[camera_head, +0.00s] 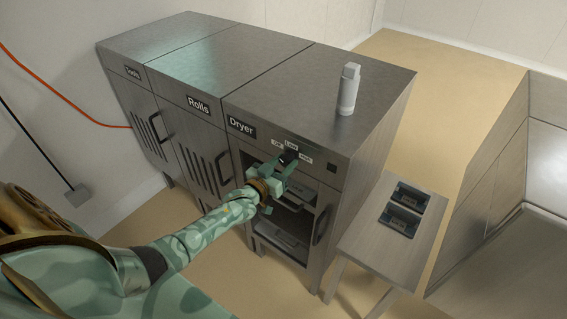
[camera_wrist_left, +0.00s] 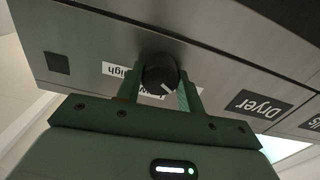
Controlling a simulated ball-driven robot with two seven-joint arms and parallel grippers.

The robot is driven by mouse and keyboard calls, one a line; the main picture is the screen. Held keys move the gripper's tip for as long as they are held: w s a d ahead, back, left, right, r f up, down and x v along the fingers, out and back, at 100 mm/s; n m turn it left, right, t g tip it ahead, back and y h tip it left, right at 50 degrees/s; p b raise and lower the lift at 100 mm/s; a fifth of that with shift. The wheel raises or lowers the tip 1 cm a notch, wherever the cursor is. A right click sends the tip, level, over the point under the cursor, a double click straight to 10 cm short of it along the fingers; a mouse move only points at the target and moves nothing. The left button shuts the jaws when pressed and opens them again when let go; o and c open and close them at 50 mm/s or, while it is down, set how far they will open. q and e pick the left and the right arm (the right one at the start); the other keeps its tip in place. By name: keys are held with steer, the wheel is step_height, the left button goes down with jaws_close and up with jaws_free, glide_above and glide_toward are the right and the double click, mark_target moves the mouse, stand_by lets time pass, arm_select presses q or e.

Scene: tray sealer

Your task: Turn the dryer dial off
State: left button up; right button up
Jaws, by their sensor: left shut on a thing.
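The dryer (camera_head: 300,90) is the steel cabinet at the right end of the row, with a black "Dryer" label (camera_head: 241,127). Its dial is a round black knob on the front panel, among small white labels such as "Low" (camera_head: 291,144) and "High" (camera_head: 306,157). My left gripper (camera_head: 287,163) is at the dial, and its fingers hide part of it. In the left wrist view the dial (camera_wrist_left: 160,72) sits between the two fingers, gripped, with a white pointer mark on its face. The "High" label (camera_wrist_left: 122,70) shows beside it. My right gripper is not in view.
Below the dial, the dryer's front is open, showing shelves (camera_head: 285,235) inside. A grey bottle (camera_head: 348,90) stands on top. A small table (camera_head: 365,243) with two dark trays stands to the right. Cabinets labelled "Rolls" (camera_head: 198,105) and "Tools" adjoin on the left.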

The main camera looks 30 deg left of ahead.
arm_select(q)
steer(key=o, duration=1)
steer(key=s, duration=0.5)
steer(key=s+a, duration=0.1)
steer(key=s, duration=1)
steer(key=shift+s+a+p, duration=0.15)
steer(key=shift+p, duration=0.25)
